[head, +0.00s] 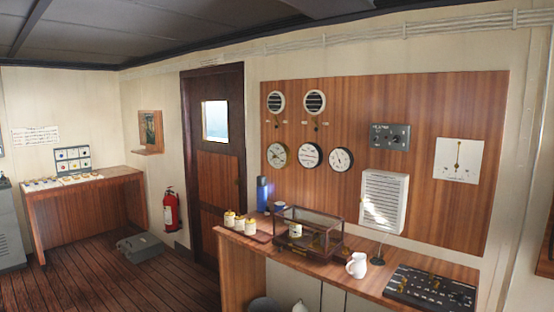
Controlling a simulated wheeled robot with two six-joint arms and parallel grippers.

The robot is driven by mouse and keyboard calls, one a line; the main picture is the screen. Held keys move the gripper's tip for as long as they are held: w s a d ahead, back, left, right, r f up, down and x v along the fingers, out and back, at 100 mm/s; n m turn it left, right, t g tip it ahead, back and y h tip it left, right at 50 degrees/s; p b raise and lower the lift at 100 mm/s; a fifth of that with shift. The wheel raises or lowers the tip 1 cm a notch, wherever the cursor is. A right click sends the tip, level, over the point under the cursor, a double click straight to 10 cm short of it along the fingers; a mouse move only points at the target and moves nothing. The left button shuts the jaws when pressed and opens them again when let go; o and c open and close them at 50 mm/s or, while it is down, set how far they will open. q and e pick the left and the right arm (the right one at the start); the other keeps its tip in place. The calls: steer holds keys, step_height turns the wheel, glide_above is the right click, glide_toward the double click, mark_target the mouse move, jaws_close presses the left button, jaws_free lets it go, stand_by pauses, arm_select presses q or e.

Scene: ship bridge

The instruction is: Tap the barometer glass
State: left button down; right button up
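Three round dials hang in a row on the wooden wall panel: a left dial (277,155) with a cream face, a middle dial (311,156) with a white face, and a right dial (342,159) with a white face and dark hands. One of them may be the barometer, but their lettering is too small to read, so I cannot tell which. Neither of my grippers shows in the head view.
A wooden counter (378,286) runs below the panel. On it stand a glass case (308,232), several white jars, a blue flask (262,194), a white jug (357,265) and a black switch board (432,290). The floor (95,275) at left is mostly clear, with a grey box (140,246).

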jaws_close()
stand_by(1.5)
